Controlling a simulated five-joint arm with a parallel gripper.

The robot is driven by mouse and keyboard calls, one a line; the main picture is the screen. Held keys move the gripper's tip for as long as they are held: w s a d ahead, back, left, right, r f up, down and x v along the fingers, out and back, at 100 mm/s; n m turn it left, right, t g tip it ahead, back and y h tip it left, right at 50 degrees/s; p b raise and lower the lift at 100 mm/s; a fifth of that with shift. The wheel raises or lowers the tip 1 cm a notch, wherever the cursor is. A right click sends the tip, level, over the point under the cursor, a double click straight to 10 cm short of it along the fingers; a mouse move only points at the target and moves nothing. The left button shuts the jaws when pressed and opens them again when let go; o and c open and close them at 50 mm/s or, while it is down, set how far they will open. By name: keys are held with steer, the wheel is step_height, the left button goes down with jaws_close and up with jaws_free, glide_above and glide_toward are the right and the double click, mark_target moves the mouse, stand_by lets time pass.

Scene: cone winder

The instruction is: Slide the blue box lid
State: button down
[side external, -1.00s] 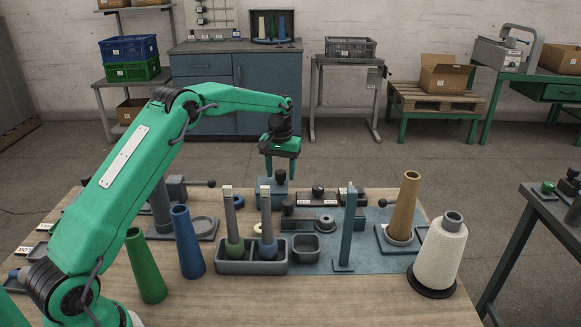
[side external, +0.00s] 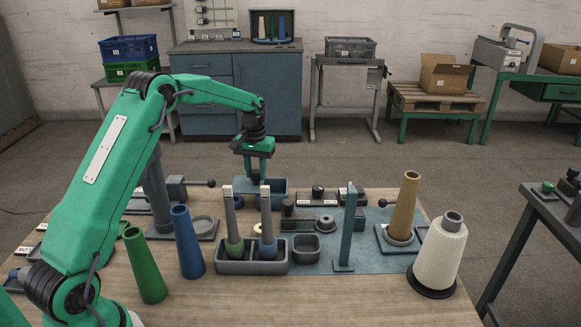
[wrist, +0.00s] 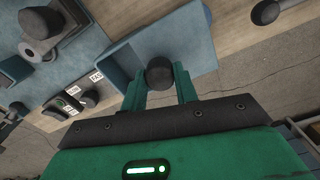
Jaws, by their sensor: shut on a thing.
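The blue box (side external: 278,187) stands at the back edge of the table, behind the two-well grey tray. Its blue lid (side external: 243,184) sticks out to the left of it in the side view. The lid's round black knob (wrist: 159,74) sits between my gripper's two green fingers. My gripper (side external: 255,177) points down at the lid and is shut on the knob. The knob is hard to make out in the side view, and the lid's far edge is hidden.
The grey tray (side external: 224,267) holds two upright spindles in front of the box. A blue post (side external: 346,230) and black-knobbed blocks (side external: 317,198) stand to the right. Green (side external: 146,266) and blue (side external: 188,243) cones stand left. Bare wood lies along the table's front.

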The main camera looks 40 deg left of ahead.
mark_target(251, 183)
steer(key=shift+s+a+r, duration=0.1)
steer(key=shift+s+a, duration=0.5)
steer(key=shift+a, duration=0.05)
steer(key=c, duration=1.1)
jaws_free()
steer(key=shift+o, duration=0.2)
steer(key=shift+d, duration=0.1)
steer(key=shift+r, duration=0.45)
step_height(251, 183, up, 7)
